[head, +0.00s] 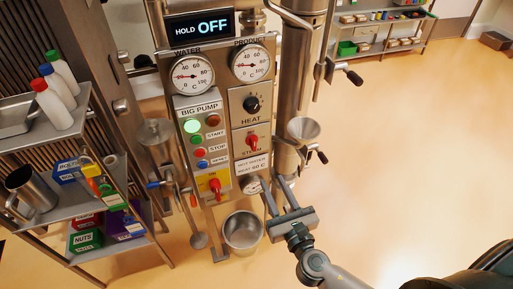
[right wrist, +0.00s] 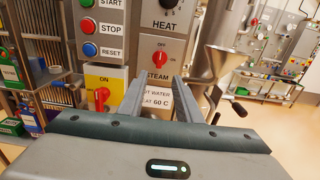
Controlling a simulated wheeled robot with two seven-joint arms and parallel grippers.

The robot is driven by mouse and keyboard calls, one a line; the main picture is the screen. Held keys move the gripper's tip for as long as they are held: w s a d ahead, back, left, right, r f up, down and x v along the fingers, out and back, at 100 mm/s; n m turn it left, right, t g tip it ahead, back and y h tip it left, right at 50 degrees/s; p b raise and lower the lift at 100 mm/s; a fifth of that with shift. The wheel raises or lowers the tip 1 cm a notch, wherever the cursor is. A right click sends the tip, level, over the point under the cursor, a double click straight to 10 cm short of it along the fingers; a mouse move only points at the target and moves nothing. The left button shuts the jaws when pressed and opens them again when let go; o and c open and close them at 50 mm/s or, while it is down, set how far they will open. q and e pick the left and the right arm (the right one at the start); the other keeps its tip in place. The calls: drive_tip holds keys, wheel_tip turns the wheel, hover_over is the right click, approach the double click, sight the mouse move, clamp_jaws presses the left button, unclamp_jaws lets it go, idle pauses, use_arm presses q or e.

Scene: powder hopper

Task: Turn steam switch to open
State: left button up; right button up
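The steam switch (head: 252,141) is a red knob on a grey plate of the control panel, above the STEAM label and below the black HEAT knob (head: 251,104). In the right wrist view the switch (right wrist: 159,58) stands about upright; its small red lettering is too blurred to read surely. My right gripper (head: 272,187) is open and empty, below and to the right of the switch. In the right wrist view its two fingers (right wrist: 157,84) point at the panel, apart, just below the switch and not visibly touching it. My left gripper is not in view.
A red switch on a yellow plate (head: 215,188) sits at lower left of the panel. A steel funnel (head: 303,129) and handles project at right. A steel bucket (head: 243,232) stands below. A shelf rack (head: 95,211) with bottles and boxes is at left. The floor at right is clear.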

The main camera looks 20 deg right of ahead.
sight(255, 145)
drive_tip(key=w+p, duration=0.3)
drive_tip(key=w, duration=1.1)
drive_tip(key=shift+a+p, duration=0.2)
drive_tip(key=shift+p, duration=0.1)
drive_tip(key=shift+w, duration=0.7)
clamp_jaws()
